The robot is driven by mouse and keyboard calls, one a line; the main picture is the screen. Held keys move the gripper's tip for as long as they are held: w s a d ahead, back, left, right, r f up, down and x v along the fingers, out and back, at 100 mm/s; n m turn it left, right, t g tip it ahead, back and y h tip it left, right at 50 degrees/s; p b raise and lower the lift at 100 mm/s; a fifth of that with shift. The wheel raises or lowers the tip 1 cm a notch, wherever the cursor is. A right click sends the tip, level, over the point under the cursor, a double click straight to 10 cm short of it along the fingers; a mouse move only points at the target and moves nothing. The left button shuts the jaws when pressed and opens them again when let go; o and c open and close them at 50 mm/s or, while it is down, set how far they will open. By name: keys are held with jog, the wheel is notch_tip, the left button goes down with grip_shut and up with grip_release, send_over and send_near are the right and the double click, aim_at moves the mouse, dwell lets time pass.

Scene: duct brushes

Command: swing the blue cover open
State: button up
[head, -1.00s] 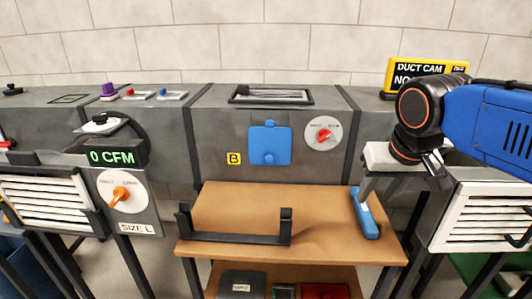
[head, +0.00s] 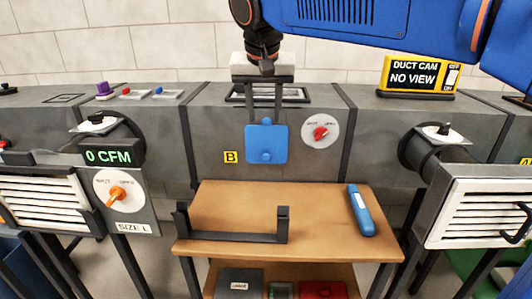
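The blue cover (head: 260,147) is a square plate on the front of the middle grey duct, beside a yellow B label (head: 231,157). It lies flat against the duct and looks closed. It has a small round knob near its lower middle. My gripper (head: 264,114) points down from above with its two fingers apart. The fingertips are at the cover's top edge in the picture, one toward each side. I see nothing held between them. Whether they touch the cover I cannot tell.
A white dial with a red knob (head: 320,132) is right of the cover. Below, a brown table (head: 330,220) holds a black bracket (head: 232,236) and a blue handheld tool (head: 361,211). A yellow duct cam display (head: 418,75) reads NO VIEW.

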aim_at(266, 155)
jog(key=x, duration=1.6)
jog(key=shift+f, duration=0.3)
grip_shut()
